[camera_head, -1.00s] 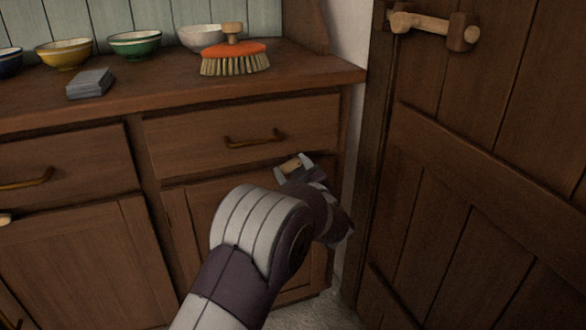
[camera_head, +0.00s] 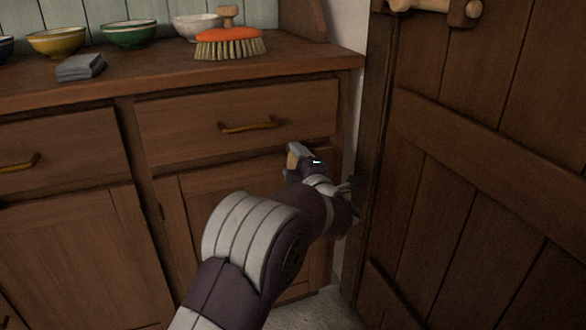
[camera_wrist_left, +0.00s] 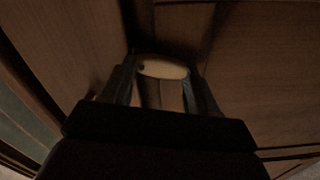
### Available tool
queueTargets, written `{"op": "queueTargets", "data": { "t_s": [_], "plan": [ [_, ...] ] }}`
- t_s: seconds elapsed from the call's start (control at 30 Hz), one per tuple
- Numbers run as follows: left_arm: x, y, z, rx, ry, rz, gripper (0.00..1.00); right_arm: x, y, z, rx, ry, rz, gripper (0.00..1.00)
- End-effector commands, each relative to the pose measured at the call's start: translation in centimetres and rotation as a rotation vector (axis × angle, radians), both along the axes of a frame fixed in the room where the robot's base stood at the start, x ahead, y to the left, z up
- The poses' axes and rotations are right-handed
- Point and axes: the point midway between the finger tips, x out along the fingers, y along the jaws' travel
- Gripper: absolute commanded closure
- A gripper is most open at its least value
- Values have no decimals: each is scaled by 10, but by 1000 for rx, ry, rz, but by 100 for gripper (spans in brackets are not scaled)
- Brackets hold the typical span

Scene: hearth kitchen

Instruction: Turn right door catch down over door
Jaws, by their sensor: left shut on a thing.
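The right door catch (camera_head: 291,160) is a small pale wooden piece at the top right of the right cupboard door (camera_head: 205,190), just under the drawer. My left gripper (camera_head: 297,157) is shut on the catch, its fingers on either side. In the left wrist view, the catch (camera_wrist_left: 163,69) shows a pale rounded end between the two fingers (camera_wrist_left: 162,85). In the head view the catch looks tilted toward upright; the fingers hide part of it, so its exact angle is unclear. My left arm covers much of the right door. My right gripper is out of view.
A drawer with a bronze handle (camera_head: 249,126) sits just above my gripper. A plank door (camera_head: 440,180) with a wooden latch (camera_head: 430,5) stands close on the right.

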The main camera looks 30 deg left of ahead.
Motion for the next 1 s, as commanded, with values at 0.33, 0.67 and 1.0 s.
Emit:
{"op": "queueTargets", "data": {
  "t_s": [0.33,0.67,1.0],
  "plan": [
    [3,-3,-5,-126,-142,-1,71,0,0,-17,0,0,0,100],
    [4,-3,-3,-167,-192,-1,71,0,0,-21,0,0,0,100],
    [4,-3,-3,-171,-195,0,71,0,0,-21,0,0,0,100]
  ]
}}
